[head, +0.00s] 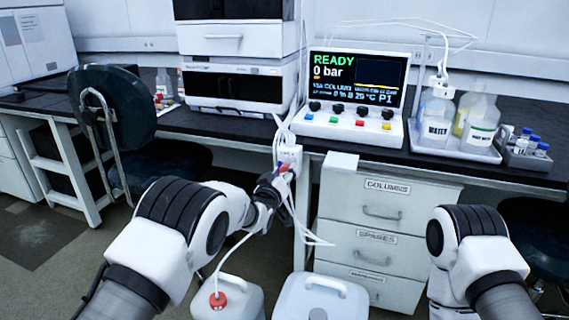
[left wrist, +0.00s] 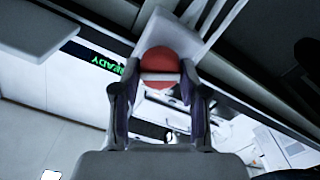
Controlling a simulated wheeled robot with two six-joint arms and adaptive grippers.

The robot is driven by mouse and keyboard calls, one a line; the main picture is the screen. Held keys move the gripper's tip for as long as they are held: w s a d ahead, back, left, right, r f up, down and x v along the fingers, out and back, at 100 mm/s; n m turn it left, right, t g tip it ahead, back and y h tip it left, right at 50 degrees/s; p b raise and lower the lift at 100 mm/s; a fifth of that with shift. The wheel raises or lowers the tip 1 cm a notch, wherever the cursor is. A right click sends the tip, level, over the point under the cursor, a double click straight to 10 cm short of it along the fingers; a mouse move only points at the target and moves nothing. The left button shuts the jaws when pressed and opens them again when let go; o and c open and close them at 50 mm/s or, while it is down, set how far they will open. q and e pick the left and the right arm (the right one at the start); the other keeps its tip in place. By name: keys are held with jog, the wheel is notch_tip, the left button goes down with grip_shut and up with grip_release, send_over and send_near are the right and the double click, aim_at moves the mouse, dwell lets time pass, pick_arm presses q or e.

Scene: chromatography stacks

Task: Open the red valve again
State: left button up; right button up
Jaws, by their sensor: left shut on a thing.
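The red valve (left wrist: 160,66) shows in the left wrist view as a round red knob between my left gripper's fingertips, with a pale bar crossing in front of it. In the head view only a small red part of the valve (head: 284,169) shows, at the lower end of a white box (head: 289,154) on the bench's front edge. My left gripper (head: 279,180) is shut on the valve; its fingers partly hide it. The exact turn angle of the valve cannot be told. My right arm is at the right, with its gripper out of sight.
A console (head: 352,92) on the bench reads READY and 0 bar. White tubes hang near the valve box and run down to jugs (head: 320,298) on the floor. A drawer cabinet (head: 372,225) stands to the right. A chair (head: 112,105) is at the left.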

pick_arm(q)
jog(key=n+p, duration=0.3)
jog(key=shift+r+n, duration=0.15)
jog(key=shift+n, duration=0.25)
jog(key=n+p, duration=0.1)
jog(key=n, duration=0.1)
jog(key=shift+n+p, duration=0.3)
jog(key=shift+p, duration=0.05)
jog(key=n+p, duration=0.1)
jog(key=n, duration=0.2)
jog(key=shift+a+f+p, duration=0.1)
jog(key=shift+f+p, duration=0.15)
jog(key=shift+p, duration=0.1)
jog(key=shift+f+n+p, duration=0.1)
jog(key=shift+n+p, duration=0.35)
jog(key=shift+n, duration=0.95)
jog(key=o, duration=1.1)
jog(key=shift+s, duration=0.1)
